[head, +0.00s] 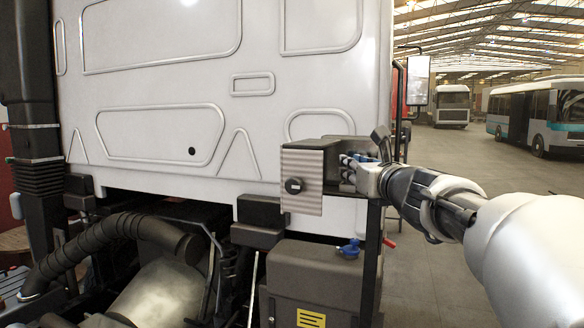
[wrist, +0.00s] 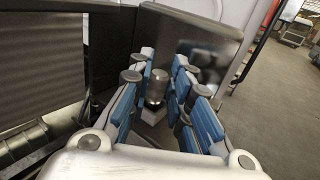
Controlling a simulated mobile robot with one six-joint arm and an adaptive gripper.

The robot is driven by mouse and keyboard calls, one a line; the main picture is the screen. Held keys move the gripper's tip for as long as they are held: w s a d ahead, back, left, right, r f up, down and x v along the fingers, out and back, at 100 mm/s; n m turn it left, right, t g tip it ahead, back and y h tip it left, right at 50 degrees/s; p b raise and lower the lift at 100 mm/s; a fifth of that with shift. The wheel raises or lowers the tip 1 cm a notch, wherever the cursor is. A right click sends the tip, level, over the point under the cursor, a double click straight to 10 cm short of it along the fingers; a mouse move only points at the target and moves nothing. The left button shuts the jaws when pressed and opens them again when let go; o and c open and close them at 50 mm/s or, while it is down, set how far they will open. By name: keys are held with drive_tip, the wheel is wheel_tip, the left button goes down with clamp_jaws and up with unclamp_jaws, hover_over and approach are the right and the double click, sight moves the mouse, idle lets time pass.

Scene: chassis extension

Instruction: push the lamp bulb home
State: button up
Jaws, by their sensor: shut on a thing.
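The lamp bulb (wrist: 157,86) is a small grey, shiny, round-topped cylinder in the middle of the wrist view, with a pale block (wrist: 152,116) at its lower end. My gripper (wrist: 156,95) has its blue-padded fingers on either side of the bulb and is shut on it. In the head view my gripper (head: 360,168) reaches in from the right, its tips at the open right side of a box-like housing (head: 303,168) with a ribbed front and a black knob. The bulb is hidden there. I cannot tell how deep the bulb sits.
A dark plate (wrist: 205,42) stands close behind the fingers. The white truck cab (head: 190,95) rises behind the housing. A dark box (head: 318,275) with a blue cap (head: 349,249) and a black hose (head: 115,232) lie below. Open floor (head: 450,180) is on the right.

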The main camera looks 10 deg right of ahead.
drive_tip(key=shift+f, duration=0.2)
drive_tip(key=o, duration=0.9)
drive_tip(key=shift+r, duration=0.1)
